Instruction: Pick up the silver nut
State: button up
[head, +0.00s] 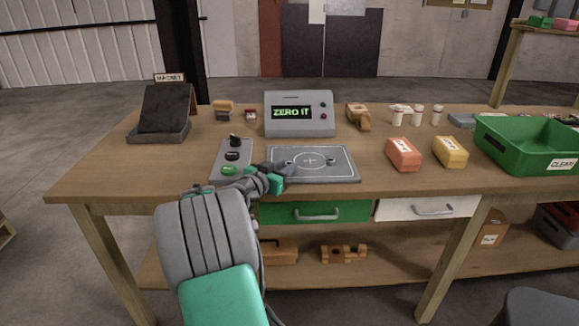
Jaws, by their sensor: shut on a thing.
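My gripper (285,172) is over the left part of the grey plate (335,172) with the printed circle and cross. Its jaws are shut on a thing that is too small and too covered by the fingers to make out. I cannot pick out a silver nut anywhere else in the head view. My wrist hides the lower left corner of the plate.
A button box (232,157) stands close left of my gripper. A display reading "ZERO IT" (300,114) stands behind the plate. An orange block (403,154), a yellow block (450,152) and a green bin (528,147) are to the right. The magnet stand (165,112) is far left.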

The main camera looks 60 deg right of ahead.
grip_shut()
jog(key=shift+r, duration=0.1)
